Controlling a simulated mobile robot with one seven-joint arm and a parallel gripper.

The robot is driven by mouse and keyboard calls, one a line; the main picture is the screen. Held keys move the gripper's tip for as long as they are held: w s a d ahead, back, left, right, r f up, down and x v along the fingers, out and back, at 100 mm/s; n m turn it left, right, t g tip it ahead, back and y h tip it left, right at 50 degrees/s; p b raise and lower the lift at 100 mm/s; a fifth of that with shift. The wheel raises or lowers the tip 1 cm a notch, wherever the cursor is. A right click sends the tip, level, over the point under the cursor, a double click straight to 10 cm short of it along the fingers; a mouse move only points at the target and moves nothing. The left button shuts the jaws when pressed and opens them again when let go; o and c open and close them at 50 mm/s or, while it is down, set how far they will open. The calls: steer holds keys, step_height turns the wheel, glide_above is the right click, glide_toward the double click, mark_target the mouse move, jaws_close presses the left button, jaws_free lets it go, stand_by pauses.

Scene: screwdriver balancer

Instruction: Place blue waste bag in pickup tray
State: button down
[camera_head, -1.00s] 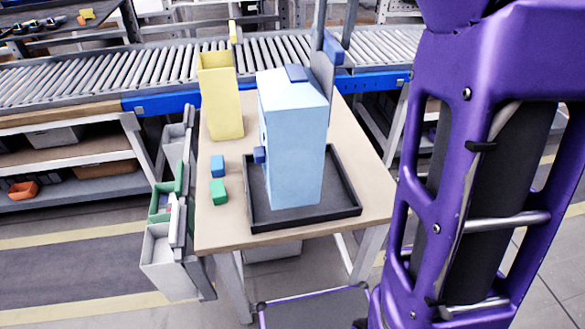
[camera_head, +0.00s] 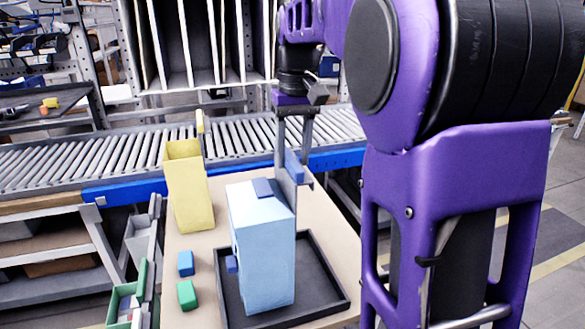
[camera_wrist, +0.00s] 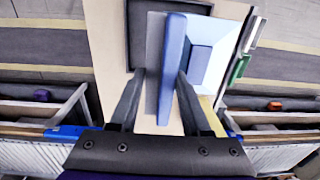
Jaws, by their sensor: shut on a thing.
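The blue waste bag (camera_head: 262,250) is a tall light-blue box with darker blue tabs, one on its top and one low on its left side. It stands upright within the outline of the dark pickup tray (camera_head: 322,282); I cannot tell whether its base touches the tray floor. A grey plate with a blue strip rises at its right rear edge. My gripper (camera_head: 292,170) is above this edge, its fingers pointing down and shut on that plate and strip. In the wrist view the strip (camera_wrist: 172,65) lies between the fingertips, with the bag (camera_wrist: 208,50) right of it.
A yellow bin (camera_head: 190,190) stands behind and left on the tan table. A blue block (camera_head: 186,263) and a green block (camera_head: 187,295) lie left of the tray. A roller conveyor (camera_head: 70,158) runs behind. Small bins hang at the table's left edge.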

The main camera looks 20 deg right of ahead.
steer(key=shift+f, duration=1.05)
steer(key=shift+f, duration=0.2)
steer(key=shift+c, duration=1.8)
jaws_free()
steer(key=shift+r, duration=0.15)
step_height(320, 180, up, 12)
steer(key=p, duration=0.2)
steer(key=shift+d+p, duration=0.25)
steer(key=shift+p, duration=0.1)
